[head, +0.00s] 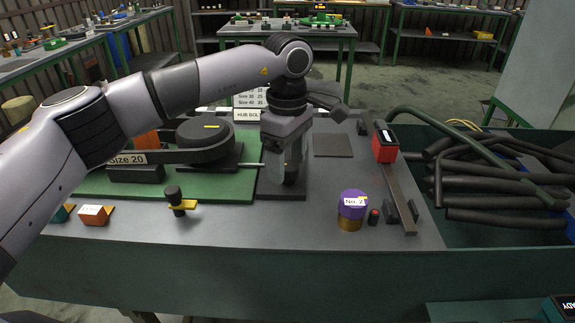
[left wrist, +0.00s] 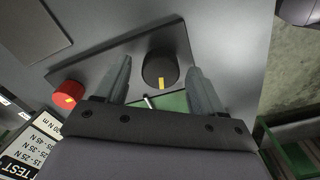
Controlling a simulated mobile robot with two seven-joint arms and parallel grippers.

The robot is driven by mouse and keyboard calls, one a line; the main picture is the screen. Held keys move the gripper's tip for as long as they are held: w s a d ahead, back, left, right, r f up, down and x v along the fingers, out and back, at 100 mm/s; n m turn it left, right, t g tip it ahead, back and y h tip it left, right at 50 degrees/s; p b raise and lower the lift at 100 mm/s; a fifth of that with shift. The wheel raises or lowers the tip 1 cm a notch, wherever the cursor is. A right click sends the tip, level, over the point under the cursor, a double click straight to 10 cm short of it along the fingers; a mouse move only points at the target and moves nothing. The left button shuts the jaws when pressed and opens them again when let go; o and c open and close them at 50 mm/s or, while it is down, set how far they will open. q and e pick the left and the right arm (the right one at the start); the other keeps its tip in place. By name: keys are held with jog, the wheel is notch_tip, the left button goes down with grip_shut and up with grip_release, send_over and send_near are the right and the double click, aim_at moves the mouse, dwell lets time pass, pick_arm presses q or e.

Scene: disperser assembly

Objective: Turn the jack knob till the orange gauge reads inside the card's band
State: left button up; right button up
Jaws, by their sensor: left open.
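My left gripper (head: 284,176) points down over the dark plate (head: 281,194) at the right end of the green base. In the left wrist view its open fingers (left wrist: 159,72) stand on either side of the round black jack knob (left wrist: 158,64), which has a yellow mark; gaps show on both sides. The gripper mostly hides the knob in the head view. The card (head: 249,99), with rows of sizes and numbers, stands behind the arm; its force bands show partly in the left wrist view (left wrist: 45,135). An orange block (head: 147,140), possibly the gauge, is partly hidden; no reading shows. My right gripper is out of view.
A belt marked Size 20 (head: 127,158) runs around a dark pulley (head: 205,131). A red boxed instrument (head: 384,146), a purple-topped jar (head: 352,203) and a black-handled yellow part (head: 178,203) stand on the bench. Hoses fill the right bin.

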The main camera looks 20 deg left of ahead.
aim_at(287, 165)
pick_arm(q)
notch_tip(287, 165, up, 6)
jog(key=shift+f, duration=0.2)
dwell(0.4)
